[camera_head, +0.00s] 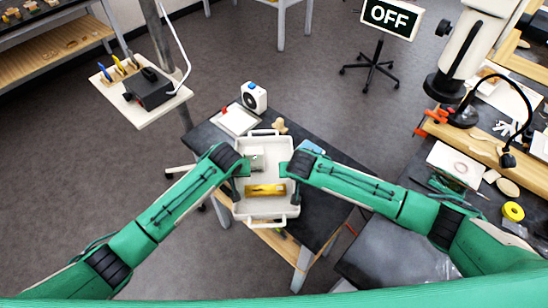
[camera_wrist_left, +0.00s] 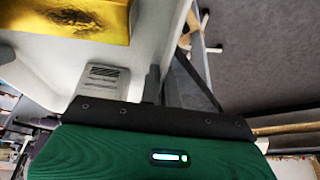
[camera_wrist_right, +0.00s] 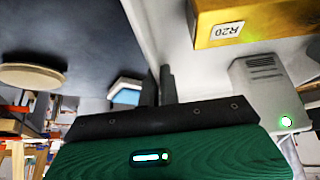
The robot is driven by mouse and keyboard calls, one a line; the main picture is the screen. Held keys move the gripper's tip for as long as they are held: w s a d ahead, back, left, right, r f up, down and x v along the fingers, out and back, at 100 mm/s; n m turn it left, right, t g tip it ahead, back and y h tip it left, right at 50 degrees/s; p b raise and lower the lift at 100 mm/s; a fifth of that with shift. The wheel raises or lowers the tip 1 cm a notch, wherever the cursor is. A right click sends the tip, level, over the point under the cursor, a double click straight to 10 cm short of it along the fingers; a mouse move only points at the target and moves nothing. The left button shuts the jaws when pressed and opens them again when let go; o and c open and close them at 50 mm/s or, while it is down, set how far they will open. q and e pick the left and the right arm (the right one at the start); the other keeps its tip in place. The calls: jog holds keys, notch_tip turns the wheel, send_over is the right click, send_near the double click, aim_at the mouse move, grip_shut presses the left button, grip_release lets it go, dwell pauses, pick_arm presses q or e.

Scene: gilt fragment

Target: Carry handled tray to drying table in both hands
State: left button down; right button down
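The white handled tray (camera_head: 240,207) is in the middle of the head view, over the left front part of a dark-topped table (camera_head: 322,203). It has a handle at its far end and one at its near end. A gold block (camera_head: 265,190) labelled R20 and a small pale box (camera_head: 256,160) with a green light lie in it. My left gripper (camera_head: 240,170) is shut on the tray's left side wall. My right gripper (camera_head: 290,171) is shut on its right side wall. The fingertips are partly hidden, and I cannot tell whether the tray touches the table.
A white timer-like device (camera_head: 254,97), a white board (camera_head: 234,120) and a small wooden figure (camera_head: 280,126) are at the table's far end. A stand (camera_head: 140,100) with tools is at upper left. A cluttered bench (camera_head: 490,150) is at right. Grey floor is open beyond the table.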

pick_arm(q)
jog(key=shift+f+b, duration=0.4)
jog(key=shift+f, duration=0.2)
pick_arm(e)
jog(key=shift+f, duration=0.6)
pick_arm(q)
jog(key=c, duration=1.6)
grip_release()
jog(key=shift+r, duration=0.1)
jog(key=shift+c, duration=0.2)
pick_arm(e)
jog(key=c, duration=1.6)
grip_release()
jog(key=shift+r, duration=0.1)
jog(key=shift+c, duration=0.2)
pick_arm(q)
jog(key=v, duration=1.2)
pick_arm(e)
jog(key=shift+s+r, duration=0.3)
jog(key=shift+r, duration=0.25)
jog(key=v, duration=1)
jog(key=shift+s+r, duration=0.2)
jog(key=shift+r, duration=0.15)
